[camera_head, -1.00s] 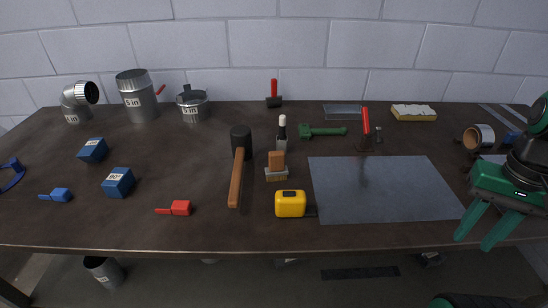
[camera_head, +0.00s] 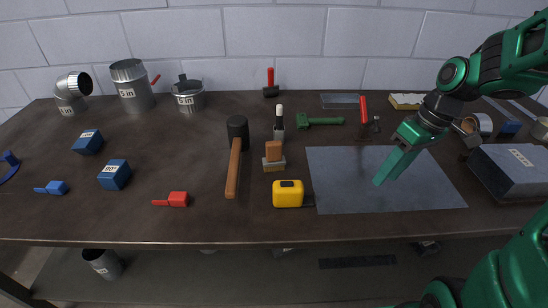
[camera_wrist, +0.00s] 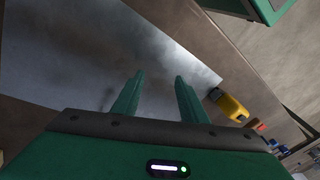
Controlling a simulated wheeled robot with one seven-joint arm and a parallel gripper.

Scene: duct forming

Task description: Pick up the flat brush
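My gripper (camera_head: 384,178) is above the sheet, well to the right of this piece, pointing down and slightly left. In the wrist view my gripper (camera_wrist: 160,82) has its two green fingers apart with nothing between them. I cannot make out the brush in the wrist view.
The grey sheet (camera_head: 330,180) is flat and mostly clear. A grey box (camera_head: 512,170) stands at right. The tape measure also shows in the wrist view (camera_wrist: 229,105).

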